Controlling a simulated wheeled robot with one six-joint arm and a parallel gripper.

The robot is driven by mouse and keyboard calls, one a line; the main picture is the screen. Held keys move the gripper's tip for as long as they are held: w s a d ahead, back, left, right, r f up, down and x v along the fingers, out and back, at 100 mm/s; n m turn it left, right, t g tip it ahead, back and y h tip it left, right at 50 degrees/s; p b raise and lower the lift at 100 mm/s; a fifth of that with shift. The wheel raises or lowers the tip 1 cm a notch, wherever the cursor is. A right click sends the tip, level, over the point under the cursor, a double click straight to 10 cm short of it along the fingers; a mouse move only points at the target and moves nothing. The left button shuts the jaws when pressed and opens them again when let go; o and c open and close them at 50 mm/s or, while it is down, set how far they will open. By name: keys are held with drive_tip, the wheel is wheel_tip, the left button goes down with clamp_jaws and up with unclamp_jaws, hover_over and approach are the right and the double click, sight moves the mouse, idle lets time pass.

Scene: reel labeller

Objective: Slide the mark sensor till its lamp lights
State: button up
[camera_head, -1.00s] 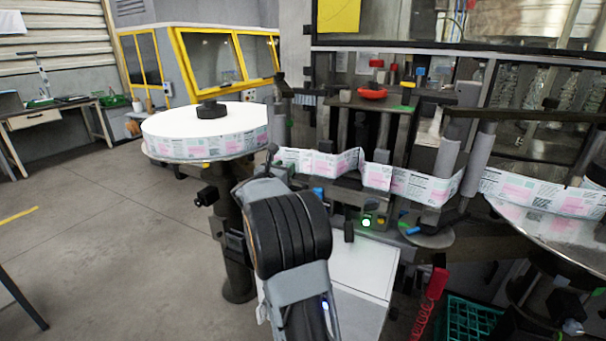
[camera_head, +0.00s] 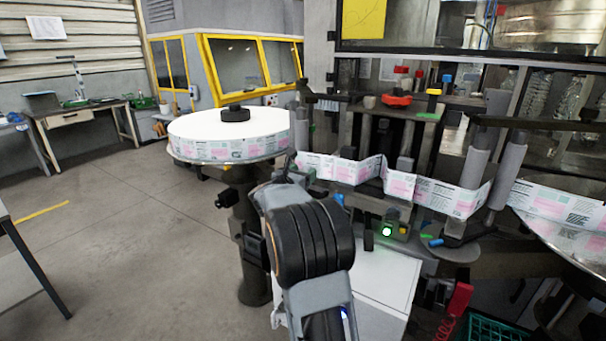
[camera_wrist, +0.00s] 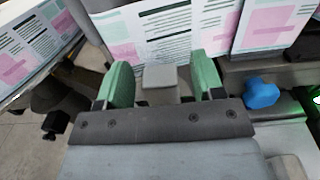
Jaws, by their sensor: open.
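The printed label web (camera_head: 430,192) runs from the reel (camera_head: 225,145) across the machine front; it also fills the top of the wrist view (camera_wrist: 180,30). In the wrist view my gripper (camera_wrist: 162,82) is open, its green fingers on either side of a small grey block (camera_wrist: 160,76), with gaps showing. This block, close to the web, looks like the mark sensor's body, but I cannot be sure. A blue knob (camera_wrist: 262,92) is right of the fingers. A round lamp (camera_head: 387,231) glows green-white below the web; I cannot tell if it is the sensor's. My arm hides the fingers in the head view.
A white cabinet (camera_head: 385,275) stands below the machine. Rollers (camera_head: 475,165) and a round plate (camera_head: 450,248) are right of the lamp. A red handle (camera_head: 459,298) hangs lower right. Floor at left is open, with a workbench (camera_head: 85,108) farther back.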

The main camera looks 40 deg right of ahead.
drive_tip(key=b+v, duration=0.3)
drive_tip(key=v, duration=1)
drive_tip(key=shift+a, duration=0.15)
